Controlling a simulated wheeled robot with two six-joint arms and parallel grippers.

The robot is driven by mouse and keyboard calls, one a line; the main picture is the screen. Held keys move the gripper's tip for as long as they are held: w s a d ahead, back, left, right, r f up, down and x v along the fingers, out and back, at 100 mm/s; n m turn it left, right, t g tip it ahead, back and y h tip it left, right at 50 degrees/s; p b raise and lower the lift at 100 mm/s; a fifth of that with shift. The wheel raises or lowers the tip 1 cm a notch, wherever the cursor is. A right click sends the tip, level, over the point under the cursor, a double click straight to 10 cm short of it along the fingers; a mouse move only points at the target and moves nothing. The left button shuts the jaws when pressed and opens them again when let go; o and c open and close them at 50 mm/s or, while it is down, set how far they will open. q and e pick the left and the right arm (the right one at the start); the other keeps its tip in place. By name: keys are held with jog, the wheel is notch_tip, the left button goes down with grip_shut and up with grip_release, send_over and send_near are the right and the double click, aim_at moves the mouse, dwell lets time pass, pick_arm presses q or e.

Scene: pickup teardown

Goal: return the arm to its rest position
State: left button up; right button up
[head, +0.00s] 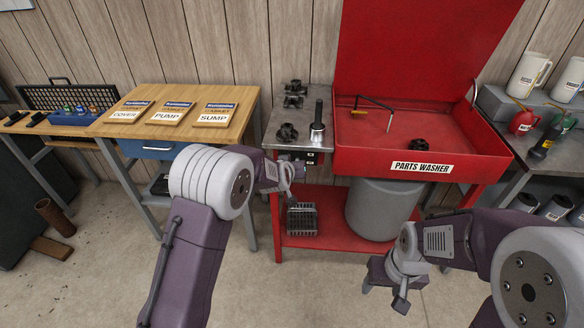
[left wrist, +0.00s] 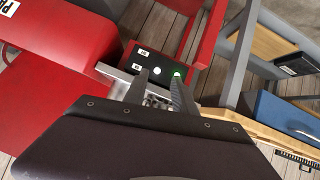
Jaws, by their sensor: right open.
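My right gripper (head: 384,298) is at the lower right of the head view, pointing down, open and empty, above the floor.
The red parts washer (head: 425,168) stands ahead, with dark metal parts on its side shelf (head: 285,138) and one in its basin. A grey drum (head: 383,208) and a wire basket (head: 302,219) sit below. A wooden bench (head: 240,100) with labelled boxes is left. Concrete floor (head: 100,275) is mostly clear.

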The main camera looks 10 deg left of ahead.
pick_arm(q)
jog(key=s+a+r+y+p, duration=0.1)
jog(key=a+r+p, duration=0.45)
jog(key=r, duration=0.65)
jog(key=s+a+r, duration=0.1)
jog(key=s+a, duration=0.1)
jog(key=s, duration=0.3)
jog(key=s+a+f+g, duration=0.1)
jog(key=s+f+g, duration=0.2)
jog(key=s, duration=0.6)
jog(key=s+a+f+g+p, duration=0.1)
jog(key=s+f+g, duration=0.2)
jog(key=s, duration=0.7)
jog(key=s+a+f+m+g+p, duration=0.1)
jog(key=s+f+g, duration=0.2)
jog(key=s, duration=0.7)
jog(key=shift+a+f+g, duration=0.2)
jog(key=shift+f+g, duration=0.2)
jog(key=shift+f, duration=0.15)
